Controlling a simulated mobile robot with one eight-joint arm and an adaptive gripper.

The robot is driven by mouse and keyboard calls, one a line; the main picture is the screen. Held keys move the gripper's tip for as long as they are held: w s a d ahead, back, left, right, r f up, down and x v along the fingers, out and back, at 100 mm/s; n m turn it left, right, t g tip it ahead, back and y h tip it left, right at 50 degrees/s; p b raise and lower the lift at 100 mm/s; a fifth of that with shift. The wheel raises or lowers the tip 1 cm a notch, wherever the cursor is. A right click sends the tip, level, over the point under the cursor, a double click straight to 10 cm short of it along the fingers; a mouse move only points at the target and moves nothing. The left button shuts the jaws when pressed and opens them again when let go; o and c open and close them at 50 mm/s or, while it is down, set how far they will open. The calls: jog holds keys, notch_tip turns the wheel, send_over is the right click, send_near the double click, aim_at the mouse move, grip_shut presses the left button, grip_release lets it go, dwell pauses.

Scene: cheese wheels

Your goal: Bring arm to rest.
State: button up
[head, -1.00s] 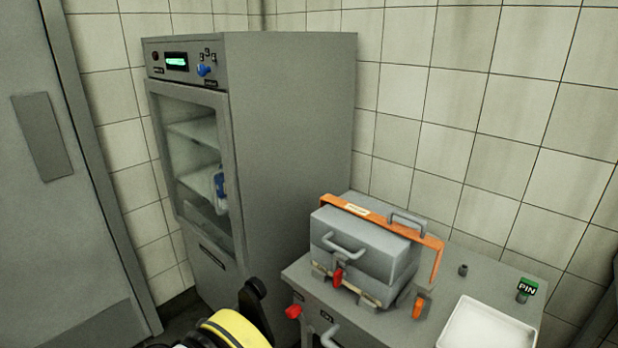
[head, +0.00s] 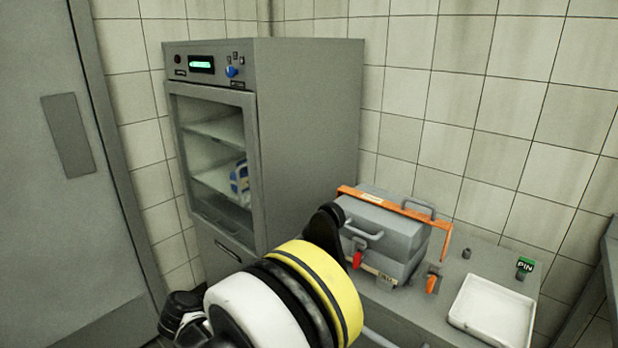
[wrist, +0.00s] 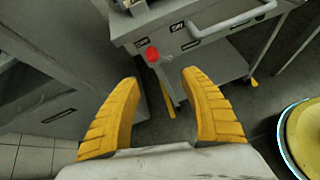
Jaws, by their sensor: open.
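My gripper (wrist: 158,105) shows in the wrist view with its two yellow fingers apart and nothing between them. It points down toward the floor, in front of the grey cart (wrist: 205,45) with a red knob (wrist: 152,54). In the head view my arm, with yellow, white and black joints, rises at the bottom centre and hides part of the cart. The gripper fingers cannot be made out in the head view.
A grey cabinet (head: 305,140) with a glass door stands behind my arm, a blue and white item (head: 239,180) inside. On the cart (head: 430,310) are a grey case (head: 385,230) with an orange bar (head: 395,209), a white tray (head: 492,310) and a green PIN tag (head: 525,264). A grey door (head: 60,230) is at left.

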jog(key=s+d+r+m+g+y, duration=0.1)
jog(key=s+d+r+m+y, duration=0.15)
jog(key=d+r+m, duration=0.4)
jog(key=s+d+r+m+g+y, duration=0.2)
jog(key=s+d+r+m, duration=0.15)
jog(key=d+r, duration=0.6)
jog(key=s+d+m+t+y, duration=0.1)
jog(key=s+d+m, duration=0.5)
jog(key=s+m, duration=0.1)
jog(key=s+d+m+t+y, duration=0.1)
jog(key=s+d+m+y, duration=0.1)
jog(key=s+d+m, duration=0.5)
jog(key=s+m, duration=0.1)
jog(key=s, duration=0.2)
jog(key=shift+s, duration=0.3)
